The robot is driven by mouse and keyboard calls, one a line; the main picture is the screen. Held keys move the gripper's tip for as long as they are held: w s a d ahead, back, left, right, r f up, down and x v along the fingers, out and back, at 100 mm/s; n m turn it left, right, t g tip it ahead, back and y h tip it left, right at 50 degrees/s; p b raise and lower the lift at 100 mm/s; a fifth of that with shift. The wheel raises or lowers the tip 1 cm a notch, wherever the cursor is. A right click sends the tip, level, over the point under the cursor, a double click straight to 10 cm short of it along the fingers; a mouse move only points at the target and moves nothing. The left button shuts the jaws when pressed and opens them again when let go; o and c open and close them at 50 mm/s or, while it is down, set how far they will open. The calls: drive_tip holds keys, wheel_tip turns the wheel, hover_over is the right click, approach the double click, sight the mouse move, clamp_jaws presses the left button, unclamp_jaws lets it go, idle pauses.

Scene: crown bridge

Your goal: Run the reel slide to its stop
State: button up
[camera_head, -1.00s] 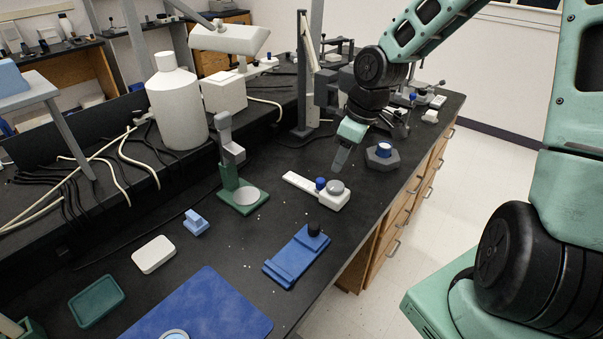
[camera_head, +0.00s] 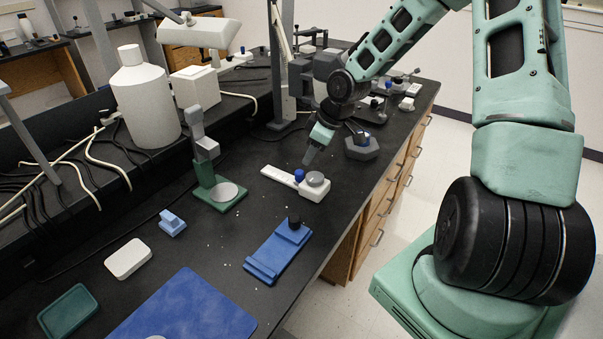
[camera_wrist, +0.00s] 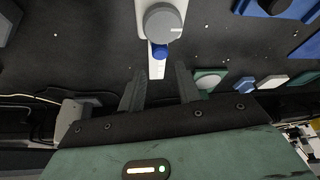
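A white slide unit (camera_head: 281,177) lies on the black bench, with a grey round reel (camera_head: 315,179) and a blue knob (camera_head: 299,175) on top. In the wrist view the grey reel (camera_wrist: 164,22) is at the top centre. The blue knob (camera_wrist: 160,52) stands just below it, over a strip with fine marks (camera_wrist: 156,70). My gripper (camera_head: 308,160) is just above and behind the white unit in the head view. In the wrist view my gripper (camera_wrist: 159,88) is open and empty, its fingers pointing towards the blue knob, which lies beyond the tips.
A blue fixture (camera_head: 279,250) with a black knob lies nearer on the bench. A green stand (camera_head: 217,193) is to the left, and a grey hexagonal base (camera_head: 361,148) is to the right. The bench's right edge runs close by; small white specks dot the surface.

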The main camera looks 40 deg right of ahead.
sight(300, 172)
drive_tip(key=b+x, duration=0.1)
drive_tip(key=x, duration=0.6)
drive_tip(key=shift+w+f, duration=0.1)
drive_tip(key=shift+f, duration=0.05)
drive_tip(key=c, duration=0.7)
